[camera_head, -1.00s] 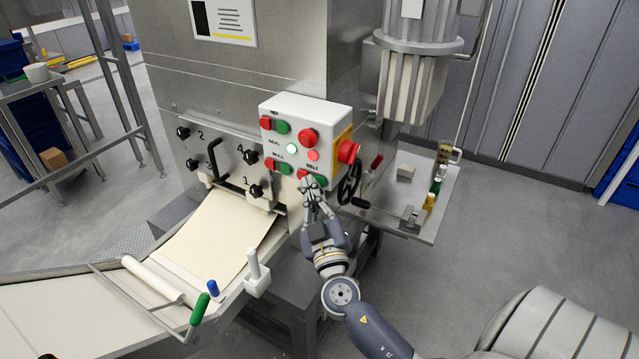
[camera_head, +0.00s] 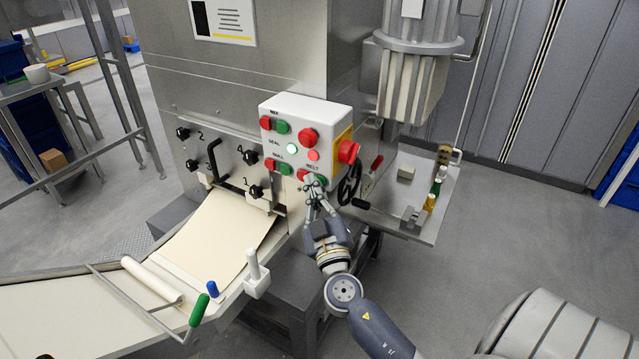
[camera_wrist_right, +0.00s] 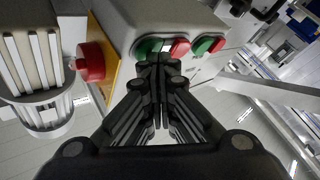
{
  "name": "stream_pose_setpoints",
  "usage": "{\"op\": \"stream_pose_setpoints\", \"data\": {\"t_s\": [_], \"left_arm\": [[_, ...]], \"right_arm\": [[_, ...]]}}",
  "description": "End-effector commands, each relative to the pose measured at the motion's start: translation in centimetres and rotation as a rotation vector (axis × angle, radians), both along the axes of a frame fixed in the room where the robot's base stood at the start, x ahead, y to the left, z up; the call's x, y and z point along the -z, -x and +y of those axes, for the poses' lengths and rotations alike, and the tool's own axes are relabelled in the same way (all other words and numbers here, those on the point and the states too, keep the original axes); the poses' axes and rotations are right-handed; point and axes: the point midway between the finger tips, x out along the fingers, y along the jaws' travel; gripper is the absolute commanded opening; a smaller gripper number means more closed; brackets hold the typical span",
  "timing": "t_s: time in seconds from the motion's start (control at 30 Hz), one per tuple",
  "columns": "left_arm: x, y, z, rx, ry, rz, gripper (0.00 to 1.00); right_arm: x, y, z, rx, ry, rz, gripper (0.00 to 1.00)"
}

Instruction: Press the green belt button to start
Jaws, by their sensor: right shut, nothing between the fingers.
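The green belt button (camera_head: 321,181) sits at the lower right of the white control box (camera_head: 330,112), beside the red belt button (camera_head: 302,174). My right gripper (camera_head: 311,182) is shut and empty, its tips at the belt pair from below. In the right wrist view the shut fingertips (camera_wrist_right: 159,58) overlap the lower edge of the green button (camera_wrist_right: 147,48), with the red one (camera_wrist_right: 180,47) just to its right. I cannot tell whether the tips touch the green button or whether it is pressed in. My left gripper is not in view.
A red mushroom button (camera_head: 348,151) on a yellow plate sticks out of the box's right side. A black handwheel (camera_head: 349,184) is close right of my gripper. A dough sheet (camera_head: 215,240) lies on the belt to the left. A side shelf (camera_head: 440,205) holds small bottles.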

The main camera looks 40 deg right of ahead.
Motion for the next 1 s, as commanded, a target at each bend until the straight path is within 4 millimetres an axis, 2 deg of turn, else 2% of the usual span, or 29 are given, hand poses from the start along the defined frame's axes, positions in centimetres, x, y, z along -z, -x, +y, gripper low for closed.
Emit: {"op": "stream_pose_setpoints", "data": {"t_s": [0.5,0.8,1.0], "left_arm": [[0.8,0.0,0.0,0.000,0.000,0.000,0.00],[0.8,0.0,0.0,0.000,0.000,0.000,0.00],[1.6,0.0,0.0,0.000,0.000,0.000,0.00]], "right_arm": [[0.2,0.7,1.5,0.001,-0.001,0.000,0.00],[0.1,0.7,1.6,0.000,0.000,0.001,0.00],[0.3,1.3,3.1,0.001,-0.002,-0.001,0.00]]}}
